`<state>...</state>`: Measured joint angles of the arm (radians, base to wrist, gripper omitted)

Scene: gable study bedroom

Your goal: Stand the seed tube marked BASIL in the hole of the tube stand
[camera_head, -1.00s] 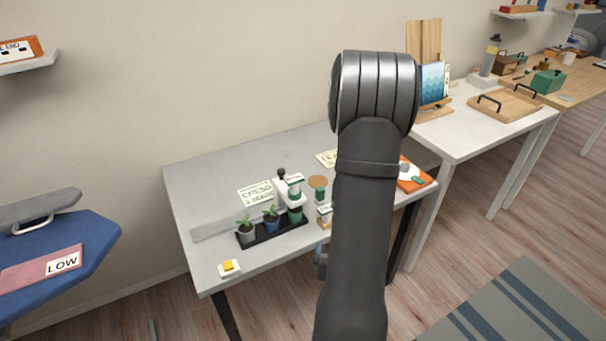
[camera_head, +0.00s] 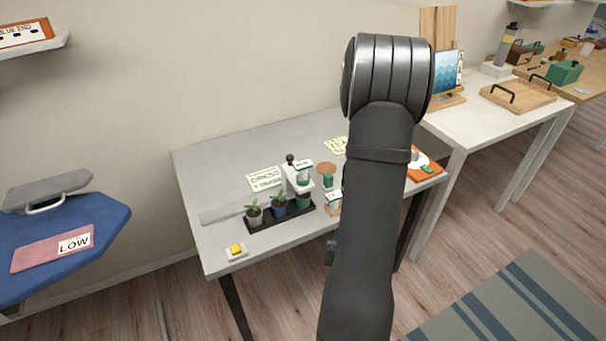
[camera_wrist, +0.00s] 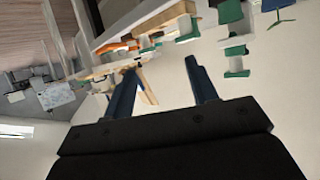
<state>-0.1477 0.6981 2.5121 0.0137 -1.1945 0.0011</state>
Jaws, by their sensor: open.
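On the grey table (camera_head: 222,180), a small wooden block with a white label (camera_head: 333,203) sits partly behind my arm; I cannot tell whether it is the tube stand. A green piece with a round brown top (camera_head: 326,172) stands behind it. No BASIL marking is readable, so I cannot pick out that seed tube. The wrist view is tilted and shows several green-and-white pieces, one of them (camera_wrist: 236,58) to the right of the fingers, and a wooden block (camera_wrist: 172,18). My gripper (camera_wrist: 162,68) is open with nothing between its fingers. The head view hides it behind my arm.
A black tray (camera_head: 270,221) holds small potted plants, with a white device (camera_head: 299,182) just behind. A CRESS card (camera_head: 265,179), a yellow-topped white block (camera_head: 236,251) and an orange board (camera_head: 430,170) lie around. The table's left end is mostly clear.

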